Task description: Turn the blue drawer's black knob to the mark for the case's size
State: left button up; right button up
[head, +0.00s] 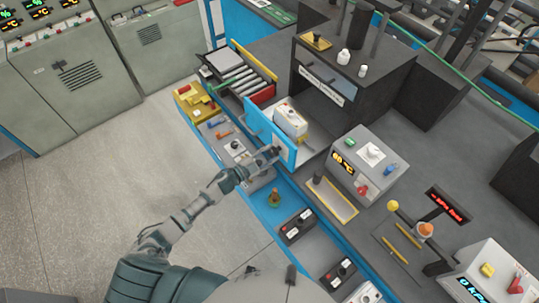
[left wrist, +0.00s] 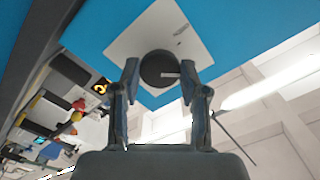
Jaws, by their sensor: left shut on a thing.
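The blue drawer (head: 262,127) stands open from the dark cabinet, and a white and yellow case (head: 289,119) sits in it behind the front panel. In the left wrist view the drawer front (left wrist: 240,40) fills the upper part, with a white plate (left wrist: 128,45) around the black knob (left wrist: 158,68). A short pale line on the knob points right in that view. The plate's marks are partly hidden and too small to read. My right gripper is not in view.
A grey box with a lit display (head: 367,165) stands right of the drawer. A roller rack (head: 238,77) and yellow block (head: 194,103) are on the left. Switch boxes (head: 297,227) line the blue bench edge below. Open floor (head: 110,180) lies to the left.

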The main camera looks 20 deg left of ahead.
pick_arm(q)
jog(key=shift+m+b, duration=0.35)
jog(key=shift+m, duration=1.25)
jog(key=o, duration=1.2)
jog(key=shift+s+a, duration=0.1)
jog(key=shift+s, duration=0.1)
jog(key=v, duration=1.1)
jog(key=shift+s+a, duration=0.25)
jog(key=shift+a, duration=0.05)
jog(key=shift+f, duration=0.1)
